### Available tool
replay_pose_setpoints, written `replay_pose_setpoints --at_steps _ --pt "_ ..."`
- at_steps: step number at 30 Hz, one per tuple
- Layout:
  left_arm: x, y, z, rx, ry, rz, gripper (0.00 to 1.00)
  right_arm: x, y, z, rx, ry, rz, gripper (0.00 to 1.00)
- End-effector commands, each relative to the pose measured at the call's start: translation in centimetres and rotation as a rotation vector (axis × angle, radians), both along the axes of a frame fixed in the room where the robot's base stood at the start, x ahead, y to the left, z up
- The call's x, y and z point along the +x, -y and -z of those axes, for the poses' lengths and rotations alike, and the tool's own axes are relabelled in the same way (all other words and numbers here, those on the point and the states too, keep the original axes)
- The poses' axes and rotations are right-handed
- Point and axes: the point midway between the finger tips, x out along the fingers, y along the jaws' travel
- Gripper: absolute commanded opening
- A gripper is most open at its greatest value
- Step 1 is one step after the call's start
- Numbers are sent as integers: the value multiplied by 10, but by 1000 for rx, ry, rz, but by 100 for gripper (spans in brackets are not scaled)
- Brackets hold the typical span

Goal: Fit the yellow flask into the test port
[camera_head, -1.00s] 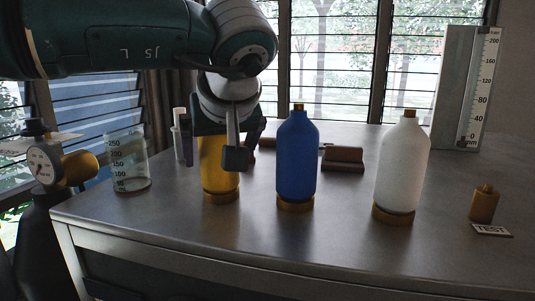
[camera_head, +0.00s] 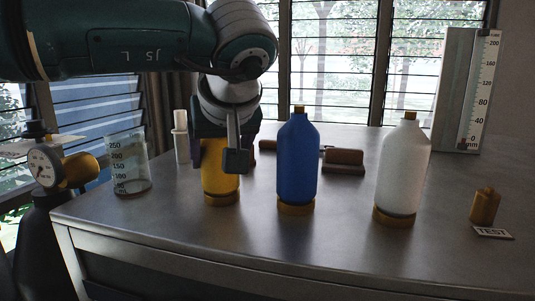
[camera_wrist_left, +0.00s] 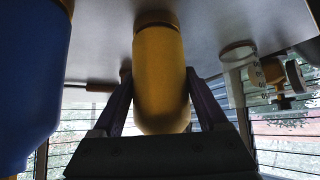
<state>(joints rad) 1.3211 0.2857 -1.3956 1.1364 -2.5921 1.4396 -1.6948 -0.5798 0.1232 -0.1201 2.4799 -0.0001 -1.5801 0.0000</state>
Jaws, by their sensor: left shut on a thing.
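The yellow flask (camera_head: 221,182) stands upright in a brass ring at its foot, on the left part of the metal bench. My left gripper (camera_head: 222,158) is shut on it from above, hiding its top. In the left wrist view the yellow flask (camera_wrist_left: 161,80) lies between the two fingers (camera_wrist_left: 160,115). The test port (camera_head: 485,206) is a small brass fitting at the far right of the bench, behind a TEST label (camera_head: 492,233). My right gripper is not in view.
A blue flask (camera_head: 297,160) and a white flask (camera_head: 402,168) stand between the yellow flask and the test port. A graduated beaker (camera_head: 130,165) and a gauge (camera_head: 43,167) are at left. A brown block (camera_head: 343,161) and a tall scale (camera_head: 468,90) are behind. The front bench (camera_head: 340,240) is clear.

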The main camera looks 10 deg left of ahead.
Motion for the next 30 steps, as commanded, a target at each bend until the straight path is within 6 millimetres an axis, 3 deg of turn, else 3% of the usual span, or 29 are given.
replay_pose_setpoints --at_steps 23,30 --pt "0 0 -8 0 2 0 0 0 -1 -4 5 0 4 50" --pt "1 0 -32 0 4 1 0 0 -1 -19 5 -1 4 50"
